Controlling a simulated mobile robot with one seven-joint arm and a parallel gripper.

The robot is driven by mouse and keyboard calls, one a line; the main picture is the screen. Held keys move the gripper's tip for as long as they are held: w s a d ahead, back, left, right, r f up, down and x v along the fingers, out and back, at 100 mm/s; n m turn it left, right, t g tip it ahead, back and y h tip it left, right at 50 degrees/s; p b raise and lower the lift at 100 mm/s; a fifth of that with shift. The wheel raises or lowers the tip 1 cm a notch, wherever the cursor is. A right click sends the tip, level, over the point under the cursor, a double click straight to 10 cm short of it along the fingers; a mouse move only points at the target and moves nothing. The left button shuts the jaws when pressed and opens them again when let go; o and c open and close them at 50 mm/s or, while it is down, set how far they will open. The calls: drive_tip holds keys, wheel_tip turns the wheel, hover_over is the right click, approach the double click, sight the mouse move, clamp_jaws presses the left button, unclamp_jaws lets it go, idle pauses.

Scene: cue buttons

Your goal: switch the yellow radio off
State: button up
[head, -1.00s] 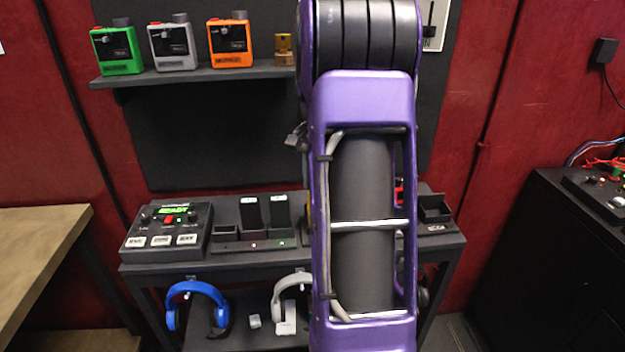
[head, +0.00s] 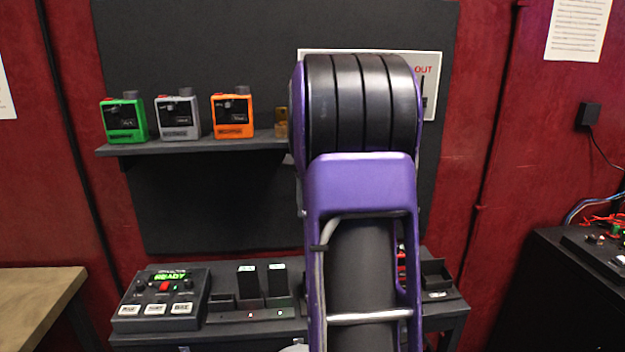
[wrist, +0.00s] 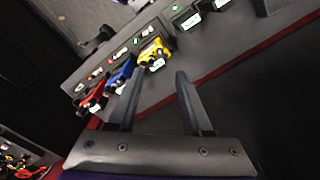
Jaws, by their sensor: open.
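The yellow radio (wrist: 153,54) shows in the wrist view, in a row on the dark desk beside a blue radio (wrist: 120,76) and a red radio (wrist: 93,100). A small green light (wrist: 138,41) is by the yellow radio, and a white label is on it. My gripper (wrist: 160,73) is open and empty, its fingers reaching toward the yellow radio; I cannot tell the gap to it. In the head view my purple arm hides the yellow radio and my gripper. The state of the radio's switch is too small to read.
Green (head: 125,121), grey (head: 178,118) and orange (head: 232,116) radios stand on a wall shelf (head: 200,147). A control box (head: 160,298) reading "READY" sits at the desk's left. Two dark units with lit screens (head: 262,285) stand in a charger beside it.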

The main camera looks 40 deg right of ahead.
wheel_tip(320, 180, up, 7)
idle(0.3)
